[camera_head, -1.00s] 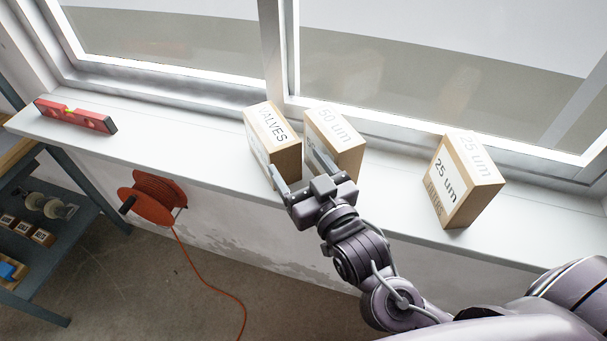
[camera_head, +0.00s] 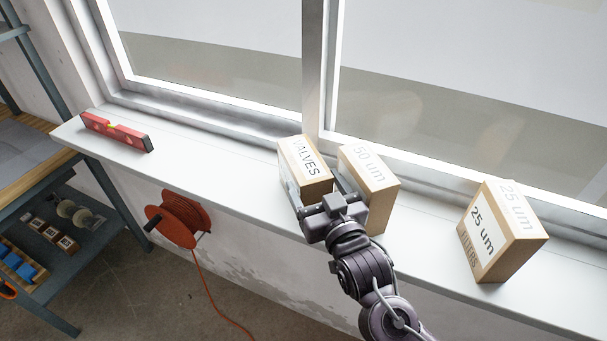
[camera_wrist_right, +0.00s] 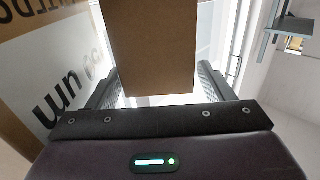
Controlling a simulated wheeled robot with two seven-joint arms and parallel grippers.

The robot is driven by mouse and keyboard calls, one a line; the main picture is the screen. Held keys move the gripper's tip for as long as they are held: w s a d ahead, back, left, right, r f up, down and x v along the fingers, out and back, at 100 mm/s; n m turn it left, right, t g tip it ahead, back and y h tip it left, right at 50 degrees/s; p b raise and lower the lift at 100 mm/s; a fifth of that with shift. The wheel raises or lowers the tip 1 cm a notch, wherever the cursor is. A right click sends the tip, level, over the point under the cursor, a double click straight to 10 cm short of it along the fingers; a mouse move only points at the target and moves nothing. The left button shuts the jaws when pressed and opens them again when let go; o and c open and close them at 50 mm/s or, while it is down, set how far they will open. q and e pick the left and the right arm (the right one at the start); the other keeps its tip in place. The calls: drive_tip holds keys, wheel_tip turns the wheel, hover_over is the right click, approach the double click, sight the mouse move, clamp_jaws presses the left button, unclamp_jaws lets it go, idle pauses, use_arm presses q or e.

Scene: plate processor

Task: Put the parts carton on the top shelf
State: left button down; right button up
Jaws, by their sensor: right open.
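The carton labelled VALVES (camera_head: 306,158) stands on the white window sill, just left of a carton labelled 50 um (camera_head: 370,170). My right gripper (camera_head: 312,180) is open, with one finger on each side of the VALVES carton. In the right wrist view the plain brown face of that carton (camera_wrist_right: 155,45) stands between the open fingers (camera_wrist_right: 156,75), with slim gaps visible at both sides. Which shelf is the top one is unclear; a blue-grey rack (camera_head: 110,200) at the left shows a piece of a higher shelf (camera_head: 12,33). My left gripper is not in view.
A 25 um filter carton (camera_head: 500,235) stands farther right on the sill (camera_head: 225,165). A red spirit level (camera_head: 117,131) lies at the sill's left end. An orange cable reel (camera_head: 182,220) hangs below. In the wrist view the 50 um carton (camera_wrist_right: 50,75) is close beside the left finger.

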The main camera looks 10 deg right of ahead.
sight(308, 169)
drive_tip(key=w+p, duration=0.1)
drive_tip(key=w, duration=0.1)
drive_tip(key=w+p, duration=0.1)
drive_tip(key=w, duration=0.1)
drive_tip(key=shift+w+a+r, duration=0.1)
drive_tip(key=shift+w+a, duration=0.1)
drive_tip(key=shift+w, duration=0.05)
drive_tip(key=shift+w+a, duration=0.1)
drive_tip(key=shift+w, duration=0.15)
drive_tip(key=shift+s, duration=0.1)
drive_tip(key=shift+c, duration=0.6)
drive_tip(key=c, duration=1)
drive_tip(key=shift+c, duration=1.1)
drive_tip(key=shift+r, duration=0.1)
